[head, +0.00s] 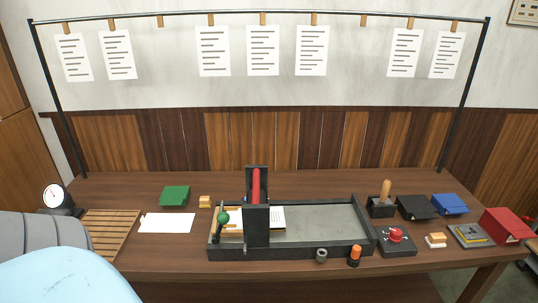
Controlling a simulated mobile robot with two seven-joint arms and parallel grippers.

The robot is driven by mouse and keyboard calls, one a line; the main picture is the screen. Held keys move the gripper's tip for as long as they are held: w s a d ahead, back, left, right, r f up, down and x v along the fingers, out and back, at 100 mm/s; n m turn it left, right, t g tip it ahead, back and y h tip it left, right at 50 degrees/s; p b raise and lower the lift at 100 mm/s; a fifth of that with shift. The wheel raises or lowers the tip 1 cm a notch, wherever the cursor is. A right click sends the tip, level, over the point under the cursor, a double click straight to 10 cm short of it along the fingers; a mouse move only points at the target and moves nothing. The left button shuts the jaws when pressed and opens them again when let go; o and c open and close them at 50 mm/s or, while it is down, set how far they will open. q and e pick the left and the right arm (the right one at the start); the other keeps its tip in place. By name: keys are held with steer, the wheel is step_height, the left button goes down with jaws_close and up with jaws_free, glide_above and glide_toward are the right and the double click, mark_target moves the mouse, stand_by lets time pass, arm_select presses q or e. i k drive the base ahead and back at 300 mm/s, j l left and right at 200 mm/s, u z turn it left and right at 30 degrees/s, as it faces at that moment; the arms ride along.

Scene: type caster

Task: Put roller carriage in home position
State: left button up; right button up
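The roller carriage (257,226) is a dark upright frame with a red roller (256,185) in it. It stands across the left part of a long, low dark press bed (330,231) on the table. A green ball knob (222,217) is at the bed's left end. White sheets with printed lines lie on the bed just right of the carriage, and a wooden piece shows left of it. The carriage hides what lies directly under it. Neither of my grippers is in view.
Printed sheets hang from a rail above. The bed's right part is clear.

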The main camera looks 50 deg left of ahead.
mark_target(256, 214)
steer(key=u, duration=1.55)
